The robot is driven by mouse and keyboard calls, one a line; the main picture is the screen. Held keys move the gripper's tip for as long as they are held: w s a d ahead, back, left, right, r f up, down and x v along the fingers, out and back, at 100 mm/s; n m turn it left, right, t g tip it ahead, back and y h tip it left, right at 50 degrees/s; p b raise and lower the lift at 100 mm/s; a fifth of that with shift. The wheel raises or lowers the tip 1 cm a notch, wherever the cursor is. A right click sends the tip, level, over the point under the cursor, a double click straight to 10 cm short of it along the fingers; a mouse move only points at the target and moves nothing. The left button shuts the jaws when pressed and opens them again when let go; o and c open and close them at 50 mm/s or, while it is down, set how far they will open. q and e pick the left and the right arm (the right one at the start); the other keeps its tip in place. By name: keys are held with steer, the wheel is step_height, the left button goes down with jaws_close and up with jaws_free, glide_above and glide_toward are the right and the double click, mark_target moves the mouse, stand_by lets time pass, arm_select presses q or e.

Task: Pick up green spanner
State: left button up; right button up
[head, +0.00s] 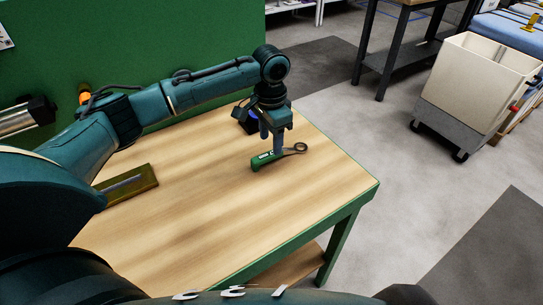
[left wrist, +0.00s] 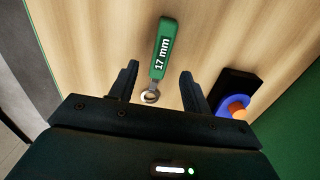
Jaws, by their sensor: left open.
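The green spanner (head: 264,160) lies on the wooden table top (head: 190,215), near its right part. Its green handle points left and its metal ring end points right in the head view. In the left wrist view the spanner (left wrist: 163,50) has "17 mm" on its handle. My left gripper (head: 271,148) points down over the spanner. In the left wrist view my left gripper (left wrist: 158,82) is open, with one finger on each side of the spanner's ring end and neck. I see no finger touching it. My right gripper is not in view.
A black block with a blue and orange part (left wrist: 236,106) sits beside the spanner, close to one finger. A brown tray (head: 128,186) lies at the table's left. A green panel (head: 150,50) stands behind the table. A cream wheeled bin (head: 470,85) stands on the floor.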

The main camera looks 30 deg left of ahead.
mark_target(270, 154)
arm_select(q)
step_height(270, 154, down, 4)
steer(key=shift+f, duration=0.15)
steer(key=shift+s, duration=0.1)
steer(key=shift+c, duration=0.3)
jaws_close()
